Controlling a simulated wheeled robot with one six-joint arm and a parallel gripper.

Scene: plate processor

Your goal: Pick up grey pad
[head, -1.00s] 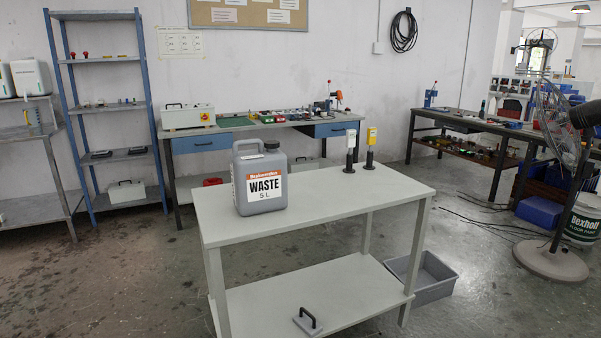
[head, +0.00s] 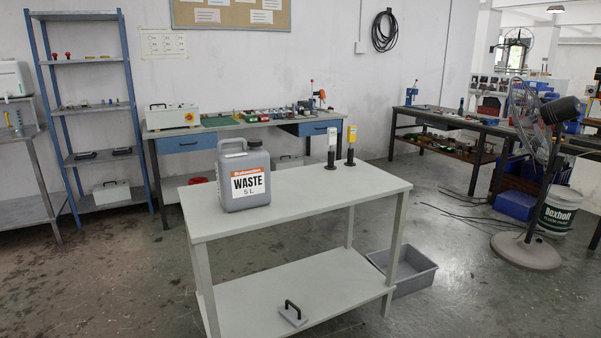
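The grey pad (head: 292,317) is a small flat square with a black arched handle (head: 293,307) on top. It lies on the lower shelf (head: 250,297) of the light grey table, near the shelf's front edge and left of its middle. The handle stands upright and nothing covers the pad. My gripper is not in view.
On the tabletop (head: 340,195) stand a grey waste canister (head: 243,175) and two upright dispensers, one white (head: 331,148), one yellow (head: 350,146). The table legs flank the shelf. A grey bin (head: 410,272) sits on the floor at right, near a fan (head: 530,160). Floor at front left is clear.

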